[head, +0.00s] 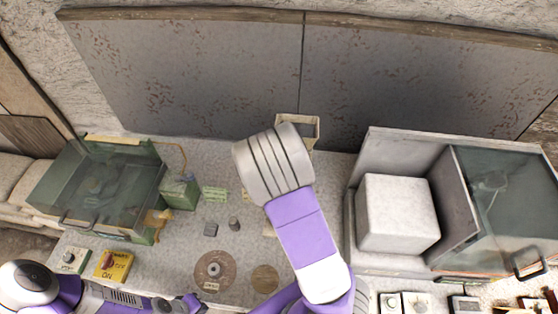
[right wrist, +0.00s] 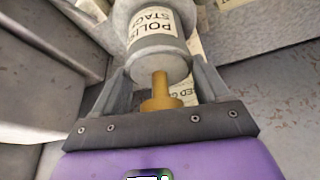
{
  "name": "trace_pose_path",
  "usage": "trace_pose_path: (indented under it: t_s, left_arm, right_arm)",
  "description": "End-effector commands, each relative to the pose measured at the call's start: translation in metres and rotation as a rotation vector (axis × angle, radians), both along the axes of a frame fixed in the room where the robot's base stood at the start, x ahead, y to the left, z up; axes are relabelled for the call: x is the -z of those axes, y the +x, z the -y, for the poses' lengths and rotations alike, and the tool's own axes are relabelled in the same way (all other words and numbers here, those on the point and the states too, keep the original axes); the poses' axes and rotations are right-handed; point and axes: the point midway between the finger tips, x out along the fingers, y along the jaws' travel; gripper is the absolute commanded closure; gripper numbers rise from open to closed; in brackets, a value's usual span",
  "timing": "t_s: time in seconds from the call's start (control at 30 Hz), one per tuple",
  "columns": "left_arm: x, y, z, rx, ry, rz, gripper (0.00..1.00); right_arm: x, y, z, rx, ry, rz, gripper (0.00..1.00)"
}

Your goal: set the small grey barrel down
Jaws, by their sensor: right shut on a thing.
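The small grey barrel (right wrist: 156,48) shows in the right wrist view, with a paper label reading "POLISH" and a brass knob (right wrist: 161,92) on the side towards my palm. My right gripper (right wrist: 160,72) is shut on it, with one grey finger on each side. The view does not show clearly whether the barrel's far end touches anything. In the head view my right arm covers the middle of the bench, and I cannot make out the right gripper or the barrel there. My left gripper (head: 190,304) is low at the bottom edge, and its jaws are unclear.
A green glass-lidded case (head: 105,190) stands on the left of the bench (head: 180,235). A white block (head: 397,213) and a glass-fronted cabinet (head: 495,200) stand on the right. A round brown disc (head: 214,270) and a small dark cylinder (head: 234,224) lie left of my right arm.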

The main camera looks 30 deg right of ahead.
Motion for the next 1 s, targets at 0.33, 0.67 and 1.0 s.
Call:
trace_pose_path:
  t_s: [0.33, 0.67, 1.0]
  left_arm:
    - [-0.008, -0.001, 0.0, 0.0, 0.0, -0.002, 1.0]
    - [-0.006, -0.001, 0.0, -0.001, 0.0, -0.001, 1.0]
    - [0.019, -0.001, 0.0, -0.001, 0.0, -0.001, 1.0]
  right_arm:
    - [-0.004, -0.005, 0.013, 0.052, -0.007, 0.007, 1.0]
    - [-0.002, -0.005, 0.012, 0.049, -0.008, 0.007, 1.0]
    - [0.029, -0.005, 0.012, 0.046, -0.008, 0.006, 1.0]
